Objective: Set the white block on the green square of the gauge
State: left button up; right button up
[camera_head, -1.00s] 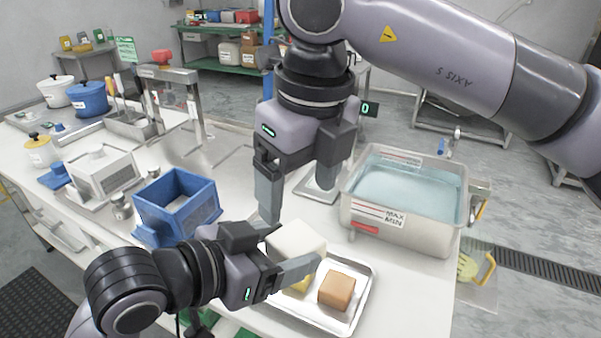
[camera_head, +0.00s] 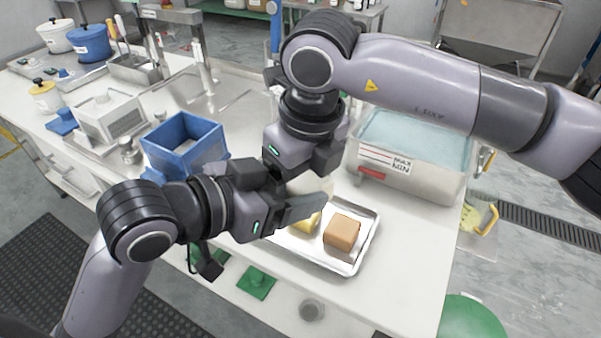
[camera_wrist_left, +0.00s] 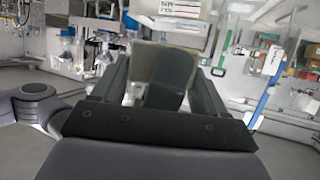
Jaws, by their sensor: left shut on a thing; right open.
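My left gripper (camera_head: 302,204) is shut on the white block (camera_head: 318,184), which is mostly hidden behind the fingers, above the tray's back part. In the left wrist view, the block (camera_wrist_left: 150,62) sits between the fingers, partly covered by a dark part. My right gripper (camera_head: 310,160) is open, pointing down just behind the left one; its fingertips are mostly hidden. A green square (camera_head: 257,283) shows below the tray on a pale surface, with another green piece partly behind my left arm. I cannot tell which belongs to the gauge.
The metal tray (camera_head: 350,265) holds a brown block (camera_head: 341,232) and a yellow block (camera_head: 306,224). A blue open box (camera_head: 185,150) stands left of the grippers. A water tub (camera_head: 412,165) stands behind right. White tabletop (camera_head: 400,260) is clear right of the tray.

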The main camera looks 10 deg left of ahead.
jog(key=c, duration=0.8)
pick_arm(q)
jog(key=o, duration=1.2)
